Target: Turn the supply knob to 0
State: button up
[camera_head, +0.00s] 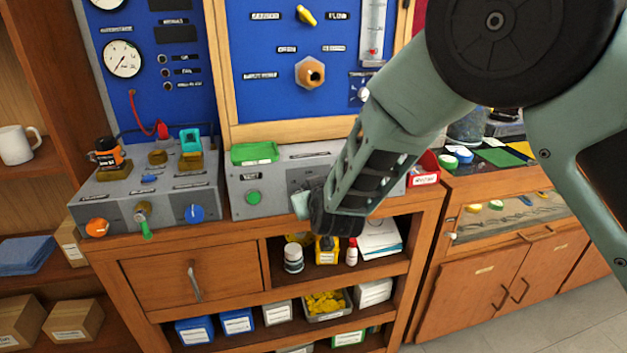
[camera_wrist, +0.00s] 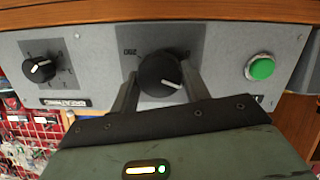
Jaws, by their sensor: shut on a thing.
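A round black knob (camera_wrist: 160,75) sits on a grey panel in the middle of the wrist view. Its white pointer line points right and slightly down in that view. A dark scale plate with small marks lies behind it; I cannot read its marks surely, nor whether this is the supply knob. My gripper (camera_wrist: 160,90) is shut on the knob, one finger on each side. In the head view my gripper (camera_head: 318,208) is at the front of the grey box (camera_head: 236,187), and the knob is hidden behind it.
A second black knob (camera_wrist: 40,68) and a green button (camera_wrist: 260,68) flank the held knob. A green tray (camera_head: 254,152) rests on the box. Left of it stands another grey box (camera_head: 120,213) with orange and blue knobs. A blue gauge panel rises behind.

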jog(key=n+h+p, duration=0.1)
jog(key=n+p, duration=0.3)
jog(key=n, duration=0.1)
jog(key=shift+s+a+t, duration=0.1)
jog(key=shift+a+t, duration=0.05)
jog(key=shift+t, duration=0.15)
jog(key=shift+f+n+t+h+p, duration=0.15)
jog(key=shift+n+t+h+p, duration=0.1)
jog(key=shift+n+p, duration=0.6)
jog(key=shift+f+n+t+h+p, duration=0.15)
jog(key=shift+n+t+p, duration=0.2)
jog(key=shift+n, duration=0.8)
jog(key=o, duration=1)
jog(key=shift+r, duration=0.1)
jog(key=shift+s, duration=0.1)
jog(key=shift+p+v, duration=3.7)
jog(key=shift+v, duration=4.9)
